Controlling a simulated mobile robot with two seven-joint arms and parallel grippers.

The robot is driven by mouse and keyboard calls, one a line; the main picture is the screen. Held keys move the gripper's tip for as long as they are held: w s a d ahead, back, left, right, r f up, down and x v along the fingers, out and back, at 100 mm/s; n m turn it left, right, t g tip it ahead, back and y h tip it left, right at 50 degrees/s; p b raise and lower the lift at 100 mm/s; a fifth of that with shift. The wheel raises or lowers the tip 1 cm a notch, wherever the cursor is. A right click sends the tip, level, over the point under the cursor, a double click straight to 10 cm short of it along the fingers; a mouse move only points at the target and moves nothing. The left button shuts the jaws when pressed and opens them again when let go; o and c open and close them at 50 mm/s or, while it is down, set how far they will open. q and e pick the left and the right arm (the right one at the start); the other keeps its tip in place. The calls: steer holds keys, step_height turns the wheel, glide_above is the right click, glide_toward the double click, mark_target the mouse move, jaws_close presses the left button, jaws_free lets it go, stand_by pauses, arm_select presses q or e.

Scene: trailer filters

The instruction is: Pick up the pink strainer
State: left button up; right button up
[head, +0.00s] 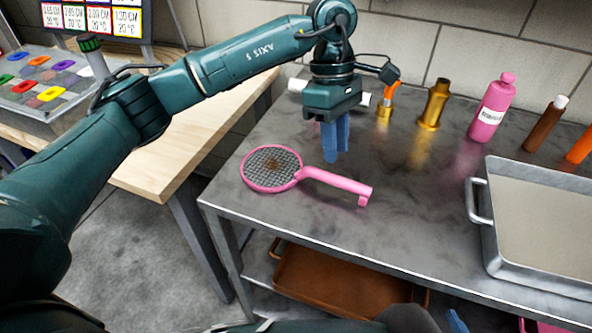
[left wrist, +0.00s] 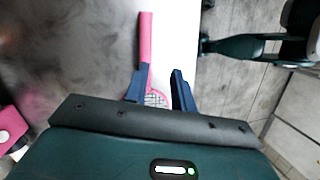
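The pink strainer (head: 335,182) lies flat on the grey metal table, its round mesh head to the left and its handle pointing right. My left gripper (head: 336,150) points down with blue fingers, above the table and just behind the handle in the head view. In the left wrist view the two fingers (left wrist: 158,88) are apart with nothing held. The strainer's pink handle (left wrist: 145,40) shows beyond the left finger, and part of its mesh shows between the fingers. My right gripper is not in view.
Gold, pink, brown and orange bottles, including a pink one (head: 492,108), stand along the table's back. A metal tray (head: 482,215) sits at the right. A wooden table (head: 160,165) adjoins at left. A brown tray (head: 320,284) is on the lower shelf. The table front is clear.

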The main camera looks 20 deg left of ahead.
arm_select(q)
steer(key=y, duration=0.2)
glide_toward(309, 171)
steer(key=v, duration=0.2)
steer(key=shift+t, duration=0.4)
steer(key=f, duration=0.4)
steer(key=s+f, duration=0.1)
steer(key=f, duration=0.2)
steer(key=shift+a, duration=0.35)
steer(key=f, duration=0.5)
steer(key=shift+s+d+f, duration=0.2)
steer(key=shift+s+f, duration=0.15)
jaws_close()
